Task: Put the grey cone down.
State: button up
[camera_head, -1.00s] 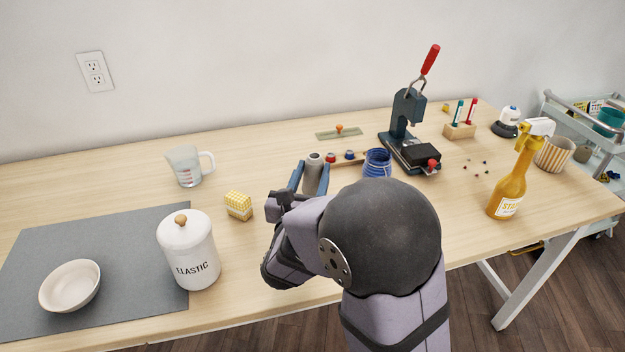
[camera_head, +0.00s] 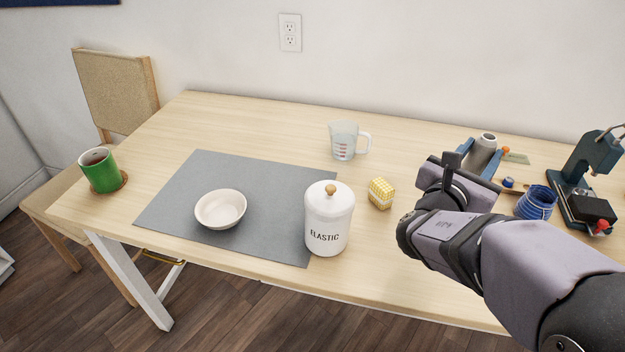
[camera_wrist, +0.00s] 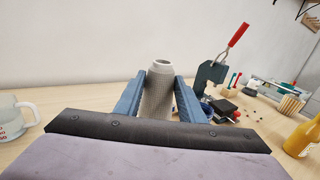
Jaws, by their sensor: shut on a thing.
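The grey cone (camera_head: 482,152) is between the blue fingers of my gripper (camera_head: 484,154), which is shut on it. In the wrist view the cone (camera_wrist: 157,92) stands upright between the two fingers, its narrow open top upward. Its lower part is hidden behind my gripper. I cannot tell whether its base touches the table (camera_head: 250,120) or hangs just above it.
A yellow checked block (camera_head: 381,193), measuring jug (camera_head: 344,140) and ELASTIC canister (camera_head: 329,222) stand left of my gripper. A blue coil (camera_head: 536,202) and a press (camera_head: 590,180) stand to its right. A bowl (camera_head: 221,209) is on the grey mat (camera_head: 270,180). Much of the back-left table is clear.

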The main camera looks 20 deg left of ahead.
aim_at(472, 163)
jog(key=r, duration=0.4)
jog(key=shift+w+a, duration=0.15)
jog(key=shift+a, duration=0.25)
jog(key=w+a+r+n+t+y+p, duration=0.1)
jog(key=w+a+n+y, duration=0.2)
jog(key=a, duration=1.6)
jog(key=s+a+f+n+y, duration=0.1)
jog(key=s+a+y, duration=0.1)
jog(key=a, duration=0.8)
jog(key=s+a+y, duration=0.2)
jog(key=a, duration=0.8)
jog(key=shift+t, duration=0.4)
jog(key=shift+w+d+f, duration=0.1)
jog(key=shift+d+f, duration=0.1)
jog(key=shift+f, duration=3.65)
jog(key=shift+w+d+f, duration=0.1)
jog(key=shift+d+f, duration=0.05)
jog(key=shift+f, duration=3.7)
